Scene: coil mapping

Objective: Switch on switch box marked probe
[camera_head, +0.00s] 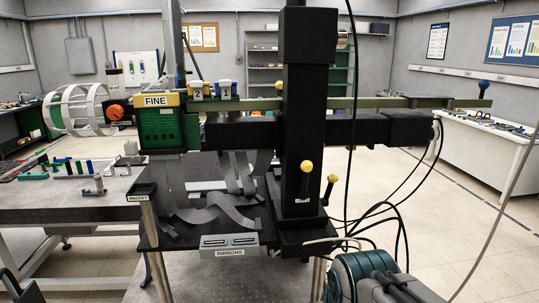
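No switch box with a readable "PROBE" label shows in the head view. A green box under a yellow "FINE" label (156,100) sits on the left part of the horizontal rail, with an orange knob (114,112) at its left. Two small blocks stand on the rail to its right, one marked "2" (197,91); the other block (224,89) has a mark too small to read surely. A grey box marked "RIBBONS" (230,246) is on the front edge of the black stand. A small dark box marked "MAGNET" (140,193) is at its left. My gripper is not in view.
A black column (302,130) with yellow-tipped levers stands mid-view. Cables hang at its right, above a teal ribbed machine (365,275). A bench with small parts (60,205) is at left, a white table (485,145) at right. Open floor (440,230) lies at right.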

